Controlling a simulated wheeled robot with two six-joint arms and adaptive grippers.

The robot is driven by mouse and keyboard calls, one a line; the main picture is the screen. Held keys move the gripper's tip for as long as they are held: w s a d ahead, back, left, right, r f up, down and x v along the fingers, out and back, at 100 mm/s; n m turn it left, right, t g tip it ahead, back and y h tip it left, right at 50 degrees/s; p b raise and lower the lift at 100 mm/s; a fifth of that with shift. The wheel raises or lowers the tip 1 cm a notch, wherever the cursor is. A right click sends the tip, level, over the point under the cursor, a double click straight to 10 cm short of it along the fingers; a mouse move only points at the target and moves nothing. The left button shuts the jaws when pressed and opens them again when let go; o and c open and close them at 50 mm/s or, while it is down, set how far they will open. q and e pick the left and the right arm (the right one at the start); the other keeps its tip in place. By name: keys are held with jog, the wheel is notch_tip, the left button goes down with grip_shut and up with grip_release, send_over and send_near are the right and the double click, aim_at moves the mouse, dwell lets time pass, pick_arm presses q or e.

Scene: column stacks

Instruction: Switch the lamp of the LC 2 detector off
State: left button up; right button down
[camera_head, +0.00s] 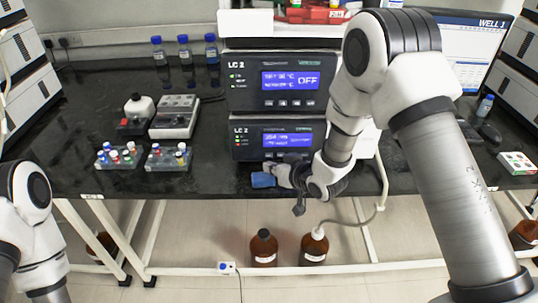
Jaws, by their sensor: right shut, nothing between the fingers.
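The LC 2 stack stands on the dark bench. Its upper unit (245,95) has a lit blue display reading OFF in large letters. Its lower unit (246,150), also marked LC 2, has a lit blue display (288,140) whose small text I cannot read surely. Small indicator lights show at its left. I cannot tell a lamp button; the lower front is partly behind my right gripper. My right gripper (274,178) is shut and empty, just below and in front of the lower unit, with a blue piece at its end. Contact cannot be told. My left gripper is out of frame.
Vial racks (168,157), a grey block (175,117) and blue-capped bottles (184,47) stand left of the stack. A monitor (468,45) stands right, partly behind my right arm. Brown bottles (264,250) stand below the bench.

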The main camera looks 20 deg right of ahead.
jog(key=shift+w+d, duration=0.15)
jog(key=shift+w, duration=0.4)
jog(key=shift+w, duration=0.1)
dwell(0.9)
jog(key=shift+w+d, duration=0.1)
jog(key=shift+w, duration=0.2)
jog(key=shift+w+d, duration=0.15)
jog(key=shift+w, duration=0.25)
dwell(0.6)
jog(key=shift+s, duration=0.15)
jog(key=shift+s+a, duration=0.25)
jog(key=shift+s, duration=0.4)
jog(key=shift+p, duration=0.3)
jog(key=shift+s+a, duration=0.25)
jog(key=shift+s, duration=0.55)
jog(key=shift+s+a, duration=0.2)
jog(key=shift+s, duration=0.6)
jog(key=shift+s+a, duration=0.25)
jog(key=shift+s, duration=0.55)
